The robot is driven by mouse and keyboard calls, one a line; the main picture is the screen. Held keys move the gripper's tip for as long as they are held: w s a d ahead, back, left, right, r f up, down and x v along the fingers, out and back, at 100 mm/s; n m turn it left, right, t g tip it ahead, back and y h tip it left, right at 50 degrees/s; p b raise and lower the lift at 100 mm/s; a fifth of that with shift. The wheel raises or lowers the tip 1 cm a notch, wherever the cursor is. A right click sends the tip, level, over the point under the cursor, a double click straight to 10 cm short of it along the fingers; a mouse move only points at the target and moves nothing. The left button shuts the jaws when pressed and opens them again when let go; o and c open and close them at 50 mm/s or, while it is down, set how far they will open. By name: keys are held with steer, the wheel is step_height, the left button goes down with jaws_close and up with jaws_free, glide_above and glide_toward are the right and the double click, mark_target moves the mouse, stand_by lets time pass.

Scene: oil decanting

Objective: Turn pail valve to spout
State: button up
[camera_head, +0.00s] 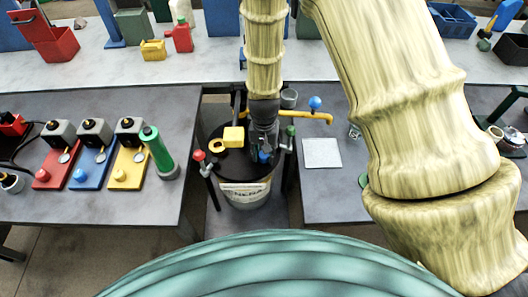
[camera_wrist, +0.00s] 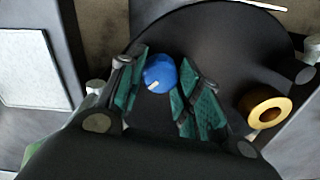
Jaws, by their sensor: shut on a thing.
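The pail (camera_head: 243,195) stands in the gap between two dark tables, with a black lid (camera_head: 232,165) and a printed label. A yellow spout (camera_head: 217,146) with a round opening sticks out on the left of the lid; it also shows at the right in the wrist view (camera_wrist: 268,112). My gripper (camera_head: 264,152) is pointed down over the right part of the lid. In the wrist view its teal-padded fingers (camera_wrist: 160,85) are on either side of a blue valve knob (camera_wrist: 159,70) with a pale mark, and are shut on it. The valve body is hidden below.
A red-knobbed post (camera_head: 199,157) and a green-knobbed post (camera_head: 290,131) flank the pail. A yellow pipe with a blue ball (camera_head: 315,103) is behind right. A pale square plate (camera_head: 321,153) lies on the right table. A green cylinder (camera_head: 157,150) and coloured stations are left.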

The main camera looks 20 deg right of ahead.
steer(key=shift+w, duration=0.1)
steer(key=o, duration=0.8)
steer(key=shift+c, duration=0.2)
step_height(320, 180, up, 12)
steer(key=shift+d, duration=0.1)
stand_by(0.4)
